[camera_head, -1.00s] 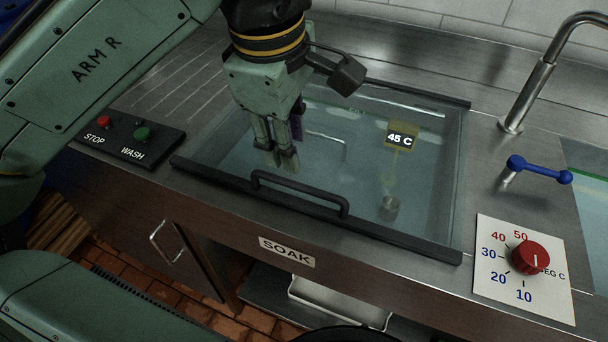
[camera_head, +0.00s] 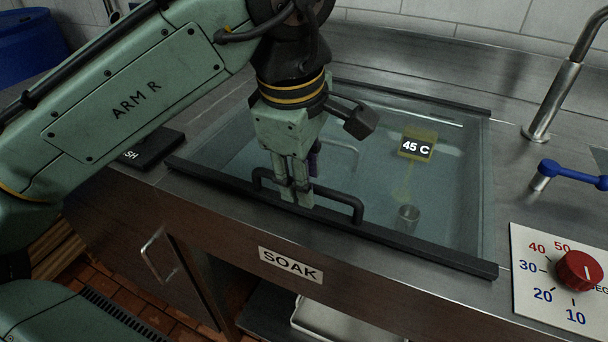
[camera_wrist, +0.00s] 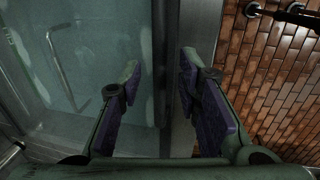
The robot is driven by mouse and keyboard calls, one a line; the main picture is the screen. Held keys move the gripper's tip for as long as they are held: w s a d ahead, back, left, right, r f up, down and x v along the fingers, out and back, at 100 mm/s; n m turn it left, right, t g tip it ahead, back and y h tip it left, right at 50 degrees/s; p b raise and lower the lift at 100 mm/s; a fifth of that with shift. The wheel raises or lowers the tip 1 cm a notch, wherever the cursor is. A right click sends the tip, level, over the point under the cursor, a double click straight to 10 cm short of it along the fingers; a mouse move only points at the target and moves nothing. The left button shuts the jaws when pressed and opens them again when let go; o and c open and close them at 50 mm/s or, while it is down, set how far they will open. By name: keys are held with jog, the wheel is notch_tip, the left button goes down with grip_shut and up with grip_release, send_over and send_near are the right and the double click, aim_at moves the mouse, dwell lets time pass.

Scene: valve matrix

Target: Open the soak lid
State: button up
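The soak lid (camera_head: 370,190) is a clear glass panel with dark rails, lying flat and shut over the water tank. Its black bar handle (camera_head: 352,202) stands along the front rail, above the SOAK label (camera_head: 290,264). My gripper (camera_head: 296,196) points down at the left-middle part of the handle and hides part of it. In the wrist view my gripper (camera_wrist: 158,105) has its purple-padded fingers apart, with a dark bar (camera_wrist: 160,50) running between them. I cannot tell whether this bar is the handle or the front rail, or whether the fingers touch it.
A yellow 45 C tag (camera_head: 416,147) shows inside the tank. A blue tap lever (camera_head: 572,174), a faucet (camera_head: 552,100) and a red temperature dial (camera_head: 580,270) stand at the right. A dark button panel (camera_head: 150,148) lies at the left, partly behind my arm.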

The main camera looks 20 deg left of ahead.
grip_shut()
dwell(0.7)
